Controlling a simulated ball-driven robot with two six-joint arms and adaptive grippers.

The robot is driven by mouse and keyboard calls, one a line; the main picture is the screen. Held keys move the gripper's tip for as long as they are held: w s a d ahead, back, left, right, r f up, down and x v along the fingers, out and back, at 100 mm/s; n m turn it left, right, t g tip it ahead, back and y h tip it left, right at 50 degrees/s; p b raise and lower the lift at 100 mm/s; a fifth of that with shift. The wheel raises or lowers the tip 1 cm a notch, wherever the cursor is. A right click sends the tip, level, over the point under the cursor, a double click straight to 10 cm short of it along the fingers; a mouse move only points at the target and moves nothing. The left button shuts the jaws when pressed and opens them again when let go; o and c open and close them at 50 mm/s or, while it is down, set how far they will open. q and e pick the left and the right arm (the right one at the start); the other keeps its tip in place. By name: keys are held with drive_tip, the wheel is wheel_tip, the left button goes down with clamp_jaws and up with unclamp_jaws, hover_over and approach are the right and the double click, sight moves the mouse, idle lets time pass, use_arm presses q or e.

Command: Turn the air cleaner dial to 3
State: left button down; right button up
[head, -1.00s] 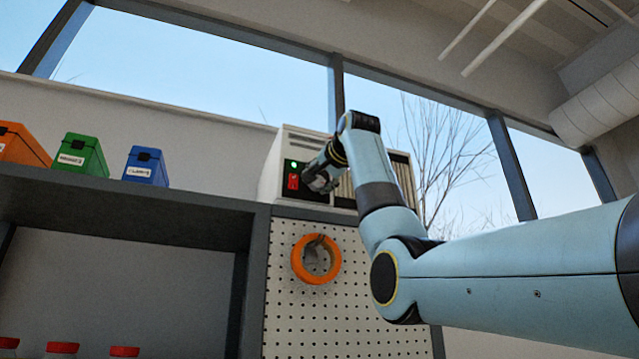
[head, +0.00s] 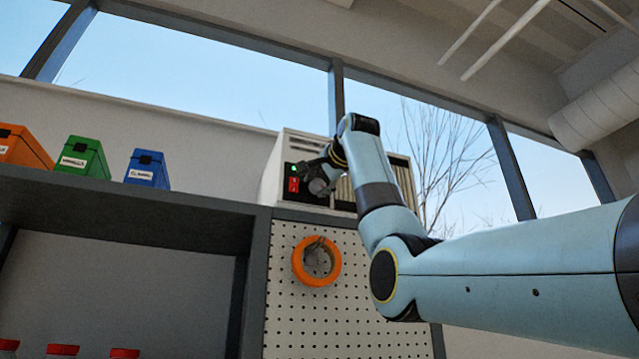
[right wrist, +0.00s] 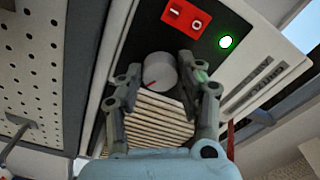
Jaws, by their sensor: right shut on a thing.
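The air cleaner (head: 296,146) is a pale box with a dark front panel, standing on top of the shelf unit. Its round grey dial (right wrist: 160,72) shows in the right wrist view, with a small red mark near its lower left edge. My right gripper (right wrist: 159,66) is shut on the dial, one finger on each side. In the head view my right gripper (head: 319,181) is at the front panel and mostly covers the dial. No numbers around the dial can be read. My left gripper is out of view.
A red rocker switch (right wrist: 186,18) and a lit green lamp (right wrist: 225,42) sit beside the dial. A slatted grille (right wrist: 158,118) is next to it. Green (head: 82,156) and blue (head: 148,168) boxes stand left on the shelf. An orange ring (head: 317,262) hangs on the pegboard below.

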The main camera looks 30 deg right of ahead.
drive_tip(key=shift+r, duration=0.1)
drive_tip(key=o, duration=1.2)
drive_tip(key=shift+c, duration=0.2)
drive_tip(key=shift+s, duration=0.1)
drive_tip(key=v, duration=1.1)
drive_tip(key=shift+s, duration=0.35)
